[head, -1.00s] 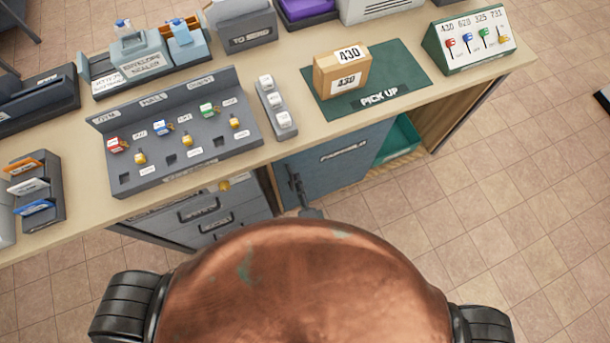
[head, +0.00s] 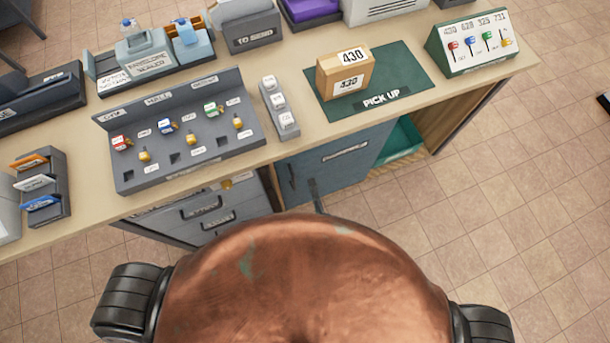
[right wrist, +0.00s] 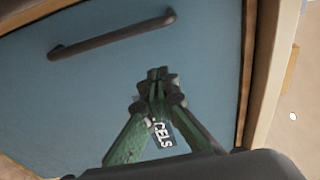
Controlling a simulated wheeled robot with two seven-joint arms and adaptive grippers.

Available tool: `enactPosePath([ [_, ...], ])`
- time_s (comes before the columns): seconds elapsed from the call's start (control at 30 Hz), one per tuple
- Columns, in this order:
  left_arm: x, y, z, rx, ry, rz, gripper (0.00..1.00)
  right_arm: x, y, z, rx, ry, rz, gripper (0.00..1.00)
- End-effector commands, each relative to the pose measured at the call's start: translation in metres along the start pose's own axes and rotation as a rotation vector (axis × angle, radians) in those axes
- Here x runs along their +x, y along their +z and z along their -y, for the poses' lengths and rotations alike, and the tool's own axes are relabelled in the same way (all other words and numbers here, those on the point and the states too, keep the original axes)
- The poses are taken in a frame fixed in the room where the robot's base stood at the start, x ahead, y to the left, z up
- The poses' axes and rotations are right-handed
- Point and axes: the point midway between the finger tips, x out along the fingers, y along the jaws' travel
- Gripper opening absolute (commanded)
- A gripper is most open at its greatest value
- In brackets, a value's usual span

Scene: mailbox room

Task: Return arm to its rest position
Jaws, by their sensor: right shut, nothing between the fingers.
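My right gripper (head: 317,195) shows as a small dark shape in front of the blue cabinet door (head: 335,170), mostly hidden by my copper-coloured body. In the right wrist view, its green fingers (right wrist: 157,75) are shut with nothing between them. The dark door handle (right wrist: 113,33) is beyond and to the left of the fingertips, apart from them. Part of the door's label (right wrist: 162,135), reading "CELS", shows between the fingers. The door looks closed. My left gripper is not in view.
The counter above carries a grey key rack (head: 185,130), a cardboard box marked 430 (head: 345,75) on a green pick-up mat (head: 410,75), and a green numbered stand (head: 475,45). Grey drawers (head: 205,212) are left of the door.

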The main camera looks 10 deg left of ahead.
Motion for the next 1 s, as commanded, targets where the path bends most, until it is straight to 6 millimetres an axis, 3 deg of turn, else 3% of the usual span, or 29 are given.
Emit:
enactPosePath([
  [0.2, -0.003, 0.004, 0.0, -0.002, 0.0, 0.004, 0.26, -0.039, 0.001, 0.001, -0.001, -0.001, 0.005, 0.0],
  [0.4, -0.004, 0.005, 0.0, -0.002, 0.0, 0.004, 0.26, -0.055, 0.001, 0.002, 0.0, -0.003, 0.003, 0.0],
  [0.77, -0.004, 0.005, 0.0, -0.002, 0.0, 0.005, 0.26, -0.053, 0.0, 0.005, -0.025, 0.0, 0.021, 0.0],
  [1.0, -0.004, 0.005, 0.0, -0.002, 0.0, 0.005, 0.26, -0.042, -0.01, 0.018, -0.317, 0.078, 0.216, 0.0],
])
